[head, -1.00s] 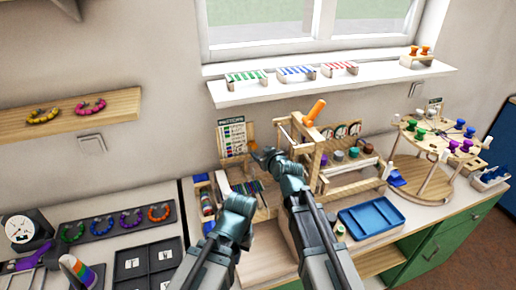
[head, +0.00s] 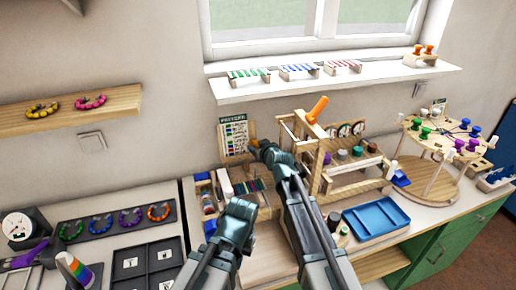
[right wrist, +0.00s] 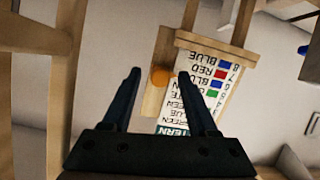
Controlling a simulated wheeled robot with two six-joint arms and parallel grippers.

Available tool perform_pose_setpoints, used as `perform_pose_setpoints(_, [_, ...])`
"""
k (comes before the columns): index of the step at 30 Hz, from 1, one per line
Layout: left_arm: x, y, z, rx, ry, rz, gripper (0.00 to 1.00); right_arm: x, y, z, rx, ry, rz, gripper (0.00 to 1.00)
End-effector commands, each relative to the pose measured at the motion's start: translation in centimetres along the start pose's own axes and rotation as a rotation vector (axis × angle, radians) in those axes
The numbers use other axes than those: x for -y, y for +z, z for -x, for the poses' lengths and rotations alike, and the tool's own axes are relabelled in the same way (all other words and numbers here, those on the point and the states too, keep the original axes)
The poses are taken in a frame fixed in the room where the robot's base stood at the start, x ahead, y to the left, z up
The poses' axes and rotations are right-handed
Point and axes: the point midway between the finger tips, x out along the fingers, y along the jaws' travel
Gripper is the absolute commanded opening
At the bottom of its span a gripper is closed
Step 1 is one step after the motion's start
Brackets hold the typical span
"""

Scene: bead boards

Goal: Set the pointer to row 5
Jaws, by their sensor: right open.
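The pattern card (head: 234,135) stands upright at the back of the counter, with a wooden strip (head: 252,130) at its right side. In the right wrist view the card (right wrist: 205,85) appears upside down, with colour words, coloured squares and row numbers. A round orange knob (right wrist: 160,76) sits on the strip beside it; I cannot tell exactly which row it is level with. My right gripper (head: 260,148) is at the strip. In the wrist view its open fingers (right wrist: 159,78) are on either side of the knob, with gaps to both.
A wooden frame with an orange handle (head: 317,109) stands close to the right of my right arm. A blue tray (head: 376,217) and a round peg stand (head: 440,150) are further right. A rack of coloured sticks (head: 248,188) lies below the card.

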Motion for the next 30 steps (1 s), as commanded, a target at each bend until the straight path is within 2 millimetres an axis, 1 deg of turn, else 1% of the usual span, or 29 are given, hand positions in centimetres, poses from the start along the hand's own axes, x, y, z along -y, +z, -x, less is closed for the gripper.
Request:
perform_pose_setpoints(2, [0.0,0.0,0.04,0.0,0.0,0.0,0.0,0.01,-0.02,0.06,0.0,0.0,0.0,0.59])
perform_pose_setpoints(3, [0.0,0.0,0.04,0.0,0.0,0.0,0.0,0.01,-0.02,0.06,0.0,0.0,0.0,0.56])
perform_pose_setpoints(8, [0.0,0.0,0.04,0.0,0.0,0.0,0.0,0.02,-0.01,0.07,0.0,0.0,0.0,0.27])
perform_pose_setpoints(12, [0.0,0.0,0.04,0.0,0.0,0.0,0.0,0.01,-0.01,0.07,0.0,0.0,0.0,0.02])
perform_pose_setpoints(13, [0.0,0.0,0.04,0.0,0.0,0.0,0.0,0.01,-0.01,0.07,0.0,0.0,0.0,0.0])
perform_pose_setpoints(30, [0.0,0.0,0.04,0.0,0.0,0.0,0.0,0.02,0.0,0.08,0.0,0.0,0.0,0.0])
